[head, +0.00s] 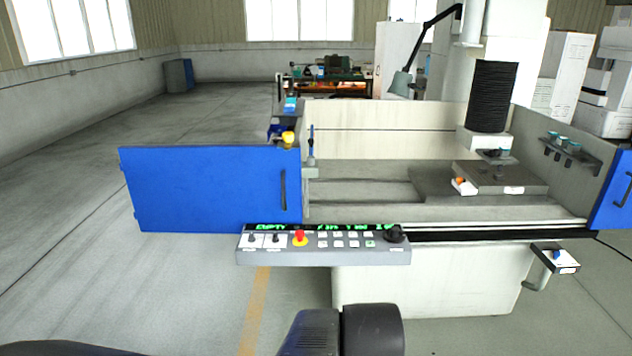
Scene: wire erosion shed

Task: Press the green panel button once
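The control panel (323,257) is a grey box in front of the machine, a little below the middle of the head view. It carries several small pale buttons in two rows. One button at the lower right of the rows looks greenish (370,243), but it is very small. A red mushroom button on a yellow base (299,238) sits left of the rows, and a black knob (395,234) sits at the right end. A dark display with green text runs along the panel's top. Dark links of my arm show at the bottom edge, apart from the panel. My gripper is not in view.
The blue door (210,188) stands left of the panel; another blue door shows at the right edge. The machine's table (480,181) lies behind the panel. A small bracket tray (556,259) juts out at the right. The floor at left is clear.

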